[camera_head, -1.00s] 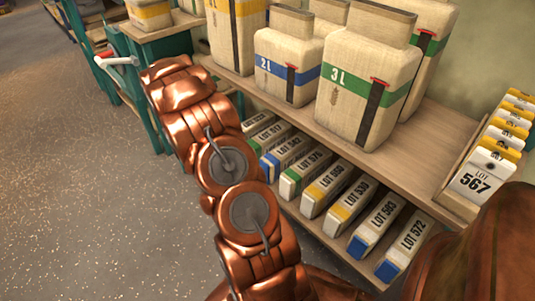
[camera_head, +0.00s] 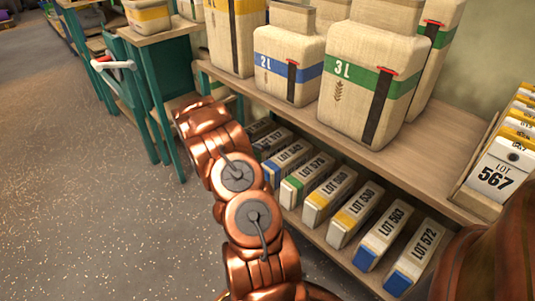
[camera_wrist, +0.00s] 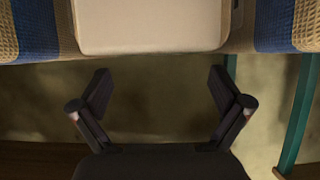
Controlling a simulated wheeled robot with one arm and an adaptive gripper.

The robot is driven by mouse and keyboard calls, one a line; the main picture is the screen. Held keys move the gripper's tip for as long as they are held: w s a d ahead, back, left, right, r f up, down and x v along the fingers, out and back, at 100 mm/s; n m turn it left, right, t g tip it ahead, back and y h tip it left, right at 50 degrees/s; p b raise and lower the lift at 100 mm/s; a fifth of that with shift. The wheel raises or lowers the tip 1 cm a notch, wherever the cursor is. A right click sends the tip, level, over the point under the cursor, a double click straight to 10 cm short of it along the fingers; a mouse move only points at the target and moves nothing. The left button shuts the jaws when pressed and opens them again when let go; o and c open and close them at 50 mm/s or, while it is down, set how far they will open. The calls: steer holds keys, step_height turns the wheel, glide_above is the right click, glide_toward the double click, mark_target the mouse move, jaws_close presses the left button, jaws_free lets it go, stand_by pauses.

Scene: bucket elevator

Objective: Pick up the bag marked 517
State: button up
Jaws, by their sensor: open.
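The bag marked 517 (camera_head: 271,138) lies toward the far end of a row of lot-numbered bags on the lower shelf in the head view. My arm's copper links partly cover that end of the row. My gripper (camera_wrist: 160,87) is open and empty in the wrist view, its two dark fingers spread apart. A smooth pale block (camera_wrist: 150,25) fills the top middle there, beyond the fingertips. I cannot tell whether it is the 517 bag. My gripper is not visible in the head view.
Large bags marked 2L (camera_head: 288,65) and 3L (camera_head: 365,85) stand on the upper shelf (camera_head: 440,165), above the row. Blue-banded woven surfaces (camera_wrist: 38,28) flank the pale block. A card rack with LOT 567 (camera_head: 494,178) sits at right. The floor (camera_head: 100,210) at left is clear.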

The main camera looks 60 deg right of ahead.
mark_target(266, 142)
steer(key=x, duration=0.1)
steer(key=b+x, duration=0.1)
steer(key=shift+s+d+f, duration=0.15)
steer(key=shift+s+f, duration=0.05)
steer(key=shift+f, duration=0.25)
steer(key=shift+b+x, duration=0.5)
steer(key=shift+x, duration=0.35)
steer(key=shift+w+d+r, duration=0.1)
steer(key=shift+r, duration=0.05)
steer(key=shift+c, duration=0.4)
steer(key=c, duration=1.7)
steer(key=shift+c, duration=0.2)
steer(key=shift+r, duration=0.15)
